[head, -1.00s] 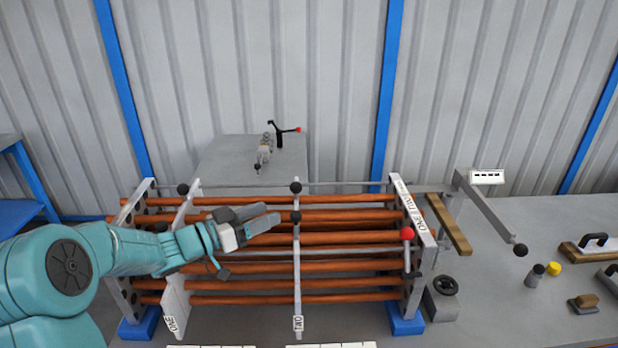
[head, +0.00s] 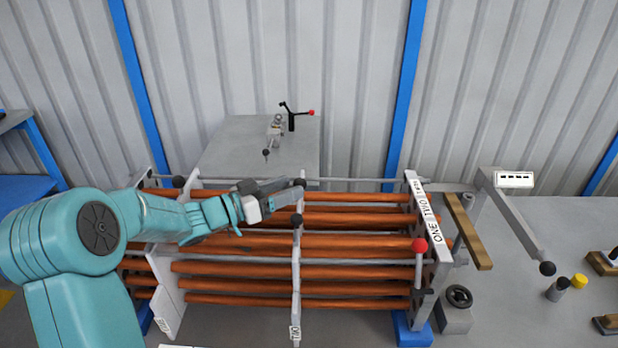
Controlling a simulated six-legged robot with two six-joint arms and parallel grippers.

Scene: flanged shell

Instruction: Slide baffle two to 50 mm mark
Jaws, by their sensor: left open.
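Baffle two (head: 296,270) is a thin grey upright plate labelled TWO at its foot, standing across the copper-coloured tubes near the middle of the frame. One black knob (head: 296,220) is on its upper part, and another black knob (head: 299,183) shows at its top. My left gripper (head: 289,187) is open, reaching from the left over the tubes, with its fingertips at the top knob. I cannot tell whether the knob is between the fingers or they touch it. Baffle one (head: 169,290), labelled ONE, stands to the left, partly behind my arm. My right gripper is not in view.
The right end plate (head: 430,220) carries a label strip and a red-knobbed lever (head: 419,246). A wooden bar (head: 468,232) and a black-knobbed arm (head: 520,220) lie to its right. A grey bench (head: 230,145) with a small fixture stands behind. Only a sliver of white strip shows at the bottom edge.

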